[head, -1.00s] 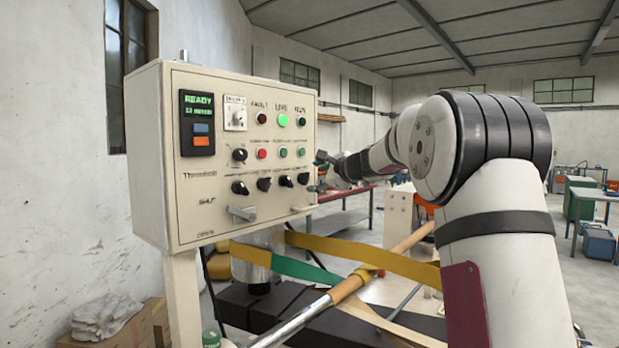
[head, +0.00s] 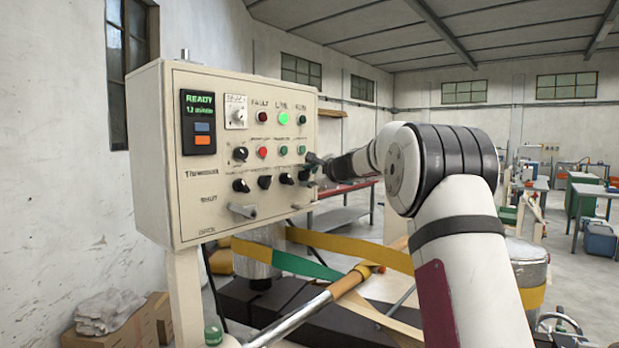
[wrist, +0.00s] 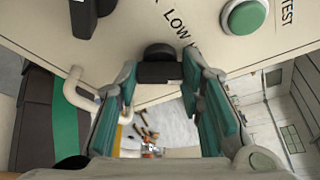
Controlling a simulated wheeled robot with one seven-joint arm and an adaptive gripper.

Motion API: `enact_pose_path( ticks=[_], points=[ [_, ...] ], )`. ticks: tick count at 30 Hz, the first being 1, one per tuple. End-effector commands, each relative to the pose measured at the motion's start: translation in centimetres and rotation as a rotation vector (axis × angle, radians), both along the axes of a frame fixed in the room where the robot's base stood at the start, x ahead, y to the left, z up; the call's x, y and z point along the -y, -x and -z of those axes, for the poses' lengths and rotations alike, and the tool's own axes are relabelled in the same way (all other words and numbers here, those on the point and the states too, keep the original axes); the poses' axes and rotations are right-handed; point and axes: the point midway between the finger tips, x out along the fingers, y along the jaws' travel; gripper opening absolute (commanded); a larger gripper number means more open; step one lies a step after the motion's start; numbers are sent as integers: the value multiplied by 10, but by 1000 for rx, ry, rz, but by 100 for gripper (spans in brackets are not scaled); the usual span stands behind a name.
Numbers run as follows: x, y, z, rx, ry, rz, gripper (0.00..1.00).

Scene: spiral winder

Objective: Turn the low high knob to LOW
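The cream control panel (head: 222,205) carries a lower row of black knobs. The knob beside the printed word LOW (wrist: 158,50) is black with a bar-shaped grip and shows in the wrist view between the ends of my fingers. My gripper (wrist: 160,76) is open, with one green-padded finger on each side of this knob; I cannot tell whether either finger touches it. In the head view my gripper (head: 313,165) is at the panel's right edge, by the rightmost knob (head: 304,175).
A green button (wrist: 243,15) and another black knob (wrist: 90,15) are near my fingers. A metal handle (head: 243,210) sticks out low on the panel. Yellow and green straps (head: 345,246) and a roller bar (head: 318,303) lie below.

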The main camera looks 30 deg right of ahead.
Motion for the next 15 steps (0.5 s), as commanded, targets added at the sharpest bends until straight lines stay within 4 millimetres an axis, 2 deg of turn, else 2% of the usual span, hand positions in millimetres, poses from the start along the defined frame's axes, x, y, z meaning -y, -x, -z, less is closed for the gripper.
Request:
enact_pose_path(
  ticks=[15],
  points=[
    [0, -3, 3, 24, 63, 0, 7]
  ],
)
